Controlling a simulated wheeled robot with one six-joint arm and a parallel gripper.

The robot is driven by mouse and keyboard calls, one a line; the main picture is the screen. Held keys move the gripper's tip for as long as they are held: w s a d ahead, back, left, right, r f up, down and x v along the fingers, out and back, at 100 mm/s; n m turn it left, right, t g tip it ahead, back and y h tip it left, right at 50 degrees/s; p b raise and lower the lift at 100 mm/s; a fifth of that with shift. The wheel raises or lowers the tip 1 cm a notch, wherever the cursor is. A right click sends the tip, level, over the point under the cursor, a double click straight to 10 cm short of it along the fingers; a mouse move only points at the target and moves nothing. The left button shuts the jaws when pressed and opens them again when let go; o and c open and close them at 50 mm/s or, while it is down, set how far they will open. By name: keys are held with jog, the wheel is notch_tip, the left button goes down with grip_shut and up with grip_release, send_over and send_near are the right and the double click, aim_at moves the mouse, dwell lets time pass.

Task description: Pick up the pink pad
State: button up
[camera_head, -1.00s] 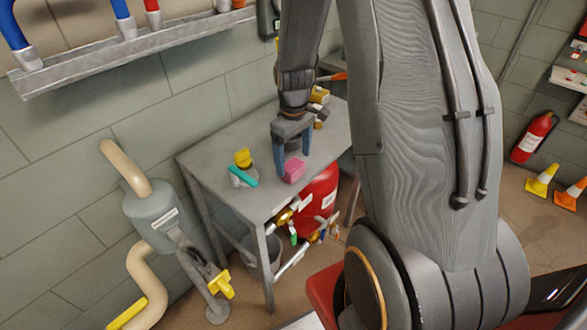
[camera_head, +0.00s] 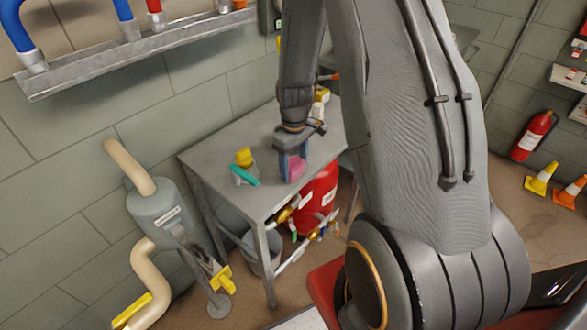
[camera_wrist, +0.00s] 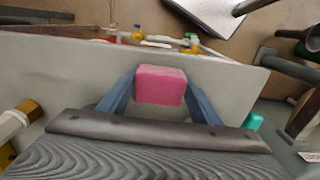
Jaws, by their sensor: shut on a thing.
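The pink pad (camera_head: 297,169) is a small block between the blue fingers of my gripper (camera_head: 292,167), at the grey metal table (camera_head: 215,160). In the wrist view the pink pad (camera_wrist: 160,85) sits between the two blue fingertips of my gripper (camera_wrist: 160,92), with a finger on each side. My gripper is shut on it. Whether the pad still touches the table top cannot be told.
A teal item (camera_head: 245,176) and a yellow item (camera_head: 244,156) are left of the gripper on the table. Yellow and dark things (camera_head: 321,95) lie behind it. A red cylinder (camera_head: 318,195) stands under the table.

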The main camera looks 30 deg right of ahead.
aim_at(294, 164)
jog(key=shift+r, duration=0.1)
jog(key=shift+r+b, duration=1.25)
jog(key=shift+r, duration=3.7)
